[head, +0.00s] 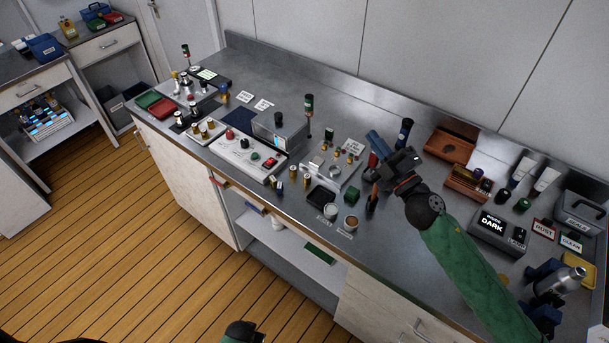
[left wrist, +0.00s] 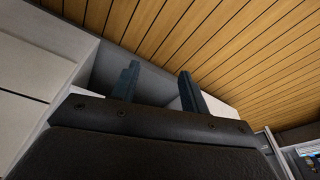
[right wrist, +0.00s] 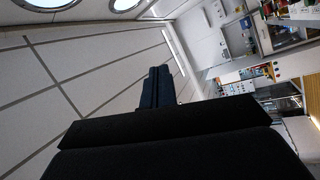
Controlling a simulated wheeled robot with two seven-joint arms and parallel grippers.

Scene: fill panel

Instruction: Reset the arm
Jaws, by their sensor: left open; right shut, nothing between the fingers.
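My right arm reaches in from the lower right of the head view in a green sleeve. Its gripper (head: 374,143) is over the middle of the steel bench (head: 400,258), pointing toward the back wall. In the right wrist view its two dark blue fingers (right wrist: 158,88) are together with nothing between them. The picture there looks tilted across the ceiling and room. My left gripper (left wrist: 160,84) is open and empty in the left wrist view, with wooden floor and a pale cabinet beyond. In the head view only a green and black bit of my left arm shows at the bottom edge.
Bare steel lies near the front.

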